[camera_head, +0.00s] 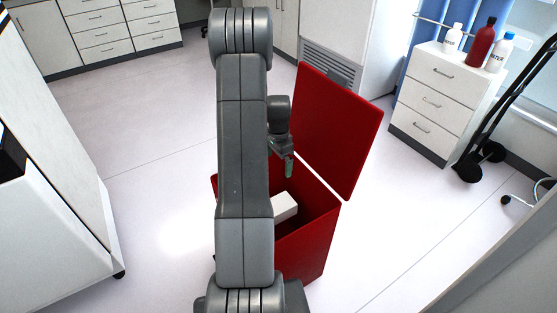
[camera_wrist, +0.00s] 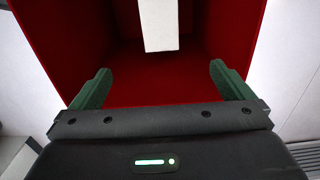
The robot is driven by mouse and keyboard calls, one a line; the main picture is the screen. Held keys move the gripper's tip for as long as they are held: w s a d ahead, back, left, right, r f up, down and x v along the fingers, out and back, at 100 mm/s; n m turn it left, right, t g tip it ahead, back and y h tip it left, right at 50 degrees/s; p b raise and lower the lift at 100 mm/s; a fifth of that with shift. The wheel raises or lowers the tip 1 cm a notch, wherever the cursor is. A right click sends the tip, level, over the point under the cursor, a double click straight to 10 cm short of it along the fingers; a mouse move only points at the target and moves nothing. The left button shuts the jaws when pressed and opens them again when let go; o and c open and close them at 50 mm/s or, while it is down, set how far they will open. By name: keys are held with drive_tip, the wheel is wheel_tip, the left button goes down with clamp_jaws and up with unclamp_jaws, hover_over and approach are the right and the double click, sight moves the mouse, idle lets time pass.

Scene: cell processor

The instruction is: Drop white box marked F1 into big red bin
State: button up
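The big red bin (camera_head: 318,240) stands on the floor with its lid (camera_head: 335,130) raised. A white box (camera_head: 285,207) shows inside the bin opening, partly hidden by my arm; no F1 mark is legible. In the wrist view the white box (camera_wrist: 158,24) is between the red bin walls (camera_wrist: 62,35), beyond the fingertips and apart from them. Whether it rests on the bin floor or is still falling, I cannot tell. My gripper (camera_wrist: 153,85) is over the bin with its green fingers spread wide and nothing between them. My gripper (camera_head: 289,168) also shows in the head view.
A white drawer cabinet (camera_head: 440,105) with bottles (camera_head: 482,45) stands at the right. A black-wheeled stand (camera_head: 490,155) is beside it. A white cabinet (camera_head: 50,220) is at the left. The floor between the left cabinet and the bin is clear.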

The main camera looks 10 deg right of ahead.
wheel_tip(320, 180, up, 14)
drive_tip(key=p, duration=0.1)
idle(0.5)
drive_tip(key=shift+f, duration=0.25)
wheel_tip(320, 180, down, 13)
drive_tip(key=b, duration=0.1)
drive_tip(key=shift+r+p, duration=1.9)
drive_tip(key=shift+r, duration=0.9)
